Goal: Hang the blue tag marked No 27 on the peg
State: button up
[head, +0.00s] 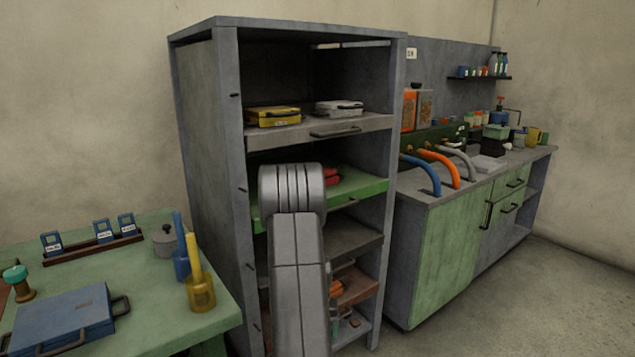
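Three small blue pieces with white labels stand in a dark rack (95,250) on the green table at left: a left one (51,243), a middle one (103,231) and a right one (126,223). Their labels are too small to read, so I cannot tell whether any is the No 27 tag. Short dark peg-like stubs stick out of the cabinet's left front post, including an upper one (236,95) and a middle one (242,190). I cannot tell which peg is meant. My arm rises in front of the shelves; my gripper is not visible.
The open shelf cabinet (228,150) holds a yellow case (272,116) and a white case (340,108). A blue case (62,322), a grey pot (164,241) and a yellow vessel (200,290) stand on the table. A workbench (440,255) with hoses is at right. Floor shows at lower right.

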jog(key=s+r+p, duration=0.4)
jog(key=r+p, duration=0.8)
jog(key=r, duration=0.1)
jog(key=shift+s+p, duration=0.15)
jog(key=shift+p, duration=0.25)
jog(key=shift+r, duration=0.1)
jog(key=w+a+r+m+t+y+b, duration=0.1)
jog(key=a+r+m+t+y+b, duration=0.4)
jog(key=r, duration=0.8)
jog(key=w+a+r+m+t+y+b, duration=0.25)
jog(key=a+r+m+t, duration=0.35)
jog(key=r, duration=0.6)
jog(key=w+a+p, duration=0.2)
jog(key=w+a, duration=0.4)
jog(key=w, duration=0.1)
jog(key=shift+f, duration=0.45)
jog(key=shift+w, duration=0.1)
